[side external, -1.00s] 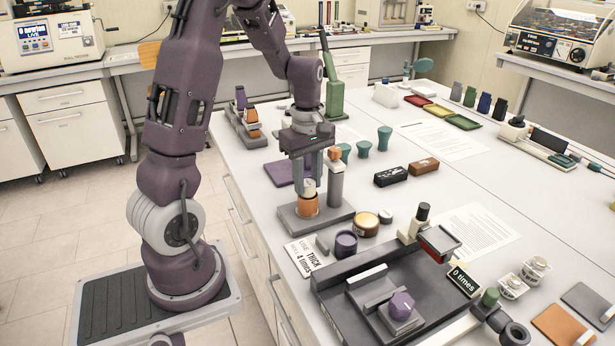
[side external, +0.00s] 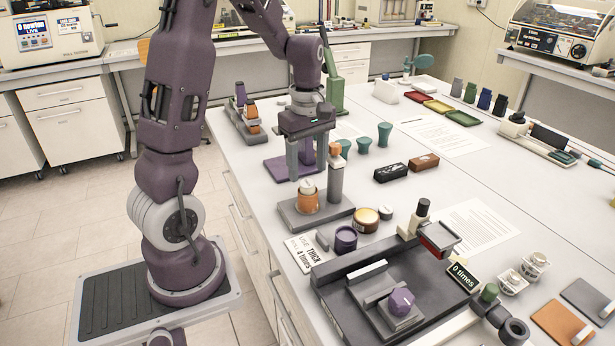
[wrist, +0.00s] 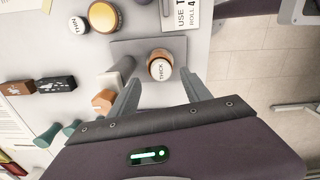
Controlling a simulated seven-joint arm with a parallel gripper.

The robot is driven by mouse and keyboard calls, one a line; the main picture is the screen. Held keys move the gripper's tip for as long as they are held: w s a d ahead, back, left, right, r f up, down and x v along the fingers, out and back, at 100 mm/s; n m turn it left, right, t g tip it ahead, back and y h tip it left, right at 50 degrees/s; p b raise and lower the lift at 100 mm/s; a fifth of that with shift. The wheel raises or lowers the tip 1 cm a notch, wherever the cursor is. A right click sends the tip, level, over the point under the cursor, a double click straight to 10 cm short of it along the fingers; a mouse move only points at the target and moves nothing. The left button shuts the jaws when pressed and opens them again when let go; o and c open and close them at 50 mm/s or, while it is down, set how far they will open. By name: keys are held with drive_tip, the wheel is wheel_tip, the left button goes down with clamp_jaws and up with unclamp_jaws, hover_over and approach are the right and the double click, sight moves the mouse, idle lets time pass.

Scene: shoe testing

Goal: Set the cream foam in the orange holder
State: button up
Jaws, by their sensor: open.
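The cream foam (side external: 307,187) stands upright in the orange holder (side external: 308,202), its top showing above the rim. In the wrist view the foam's round top (wrist: 158,69) reads "THICK", inside the orange ring of the holder (wrist: 160,53). The holder stands on a grey base plate (side external: 288,218) near the table's left edge. My gripper (side external: 307,174) is open and empty, with its fingers above and behind the foam. In the wrist view the fingertips of my gripper (wrist: 162,75) are spread apart, the foam showing beyond and between them.
A purple cup (side external: 346,239), an amber-topped jar (side external: 366,220) and a small round piece marked "THIN" (wrist: 77,25) stand nearby. A purple plate (side external: 279,168) lies behind.

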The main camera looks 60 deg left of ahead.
sight(308, 182)
drive_tip(key=shift+r, duration=1.65)
drive_tip(key=s+d+r+m+t, duration=0.35)
drive_tip(key=d+r+m, duration=0.4)
drive_tip(key=d, duration=0.35)
drive_tip(key=s+d+m+t, duration=0.2)
drive_tip(key=s+d+m, duration=0.5)
drive_tip(key=s+m, duration=0.3)
drive_tip(key=shift+s+d+r+m, duration=0.35)
drive_tip(key=shift+d+r+m, duration=0.1)
drive_tip(key=shift+m, duration=0.7)
